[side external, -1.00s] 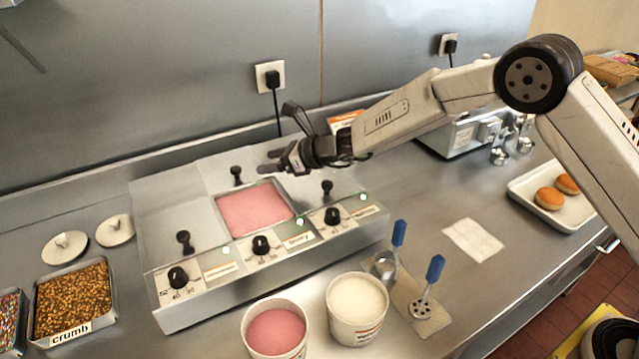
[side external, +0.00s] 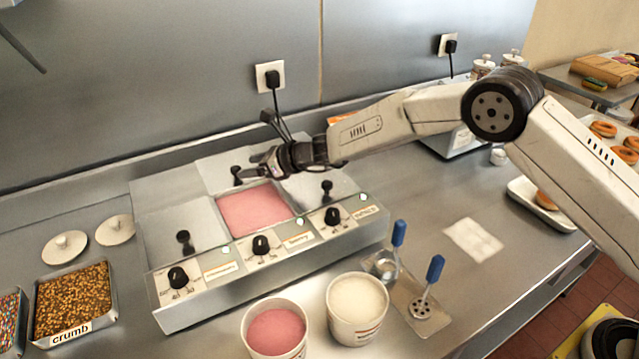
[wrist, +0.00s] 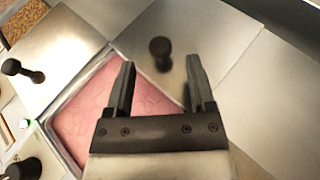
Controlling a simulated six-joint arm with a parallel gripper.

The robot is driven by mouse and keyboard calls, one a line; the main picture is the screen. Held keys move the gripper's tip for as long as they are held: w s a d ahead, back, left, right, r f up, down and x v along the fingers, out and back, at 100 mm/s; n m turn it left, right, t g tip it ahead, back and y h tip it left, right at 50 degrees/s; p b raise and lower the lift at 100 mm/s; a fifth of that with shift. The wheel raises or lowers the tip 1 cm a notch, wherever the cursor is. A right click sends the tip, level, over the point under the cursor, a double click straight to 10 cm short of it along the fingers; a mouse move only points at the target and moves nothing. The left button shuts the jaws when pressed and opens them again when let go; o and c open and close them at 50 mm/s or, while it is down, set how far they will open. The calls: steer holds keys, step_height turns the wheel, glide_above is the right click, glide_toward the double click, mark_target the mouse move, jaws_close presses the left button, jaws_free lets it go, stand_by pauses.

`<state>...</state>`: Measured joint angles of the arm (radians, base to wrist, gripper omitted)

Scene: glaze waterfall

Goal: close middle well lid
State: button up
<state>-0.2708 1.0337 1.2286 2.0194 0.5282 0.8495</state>
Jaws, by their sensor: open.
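The middle well (side external: 255,209) is uncovered and shows pink glaze, also seen in the wrist view (wrist: 85,115). Its flat metal lid (side external: 215,170) lies behind the opening, with a black knob (side external: 237,175) standing up from it. In the wrist view the lid knob (wrist: 160,50) is just beyond the fingertips, roughly midway between them. My gripper (side external: 258,176) is open and empty, above the back edge of the well and close to the right of the knob. In the wrist view both fingers of my gripper (wrist: 160,75) are spread and reach toward the knob without visibly holding it.
The left well lid (side external: 180,225) and right well lid (side external: 322,186) are shut, each with a black knob. Control dials (side external: 261,245) line the front. A pink tub (side external: 275,332) and a white tub (side external: 357,305) stand in front. A power cord (side external: 277,105) hangs behind my gripper.

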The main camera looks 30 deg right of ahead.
steer(key=shift+x, duration=1.4)
jaws_close()
stand_by(0.7)
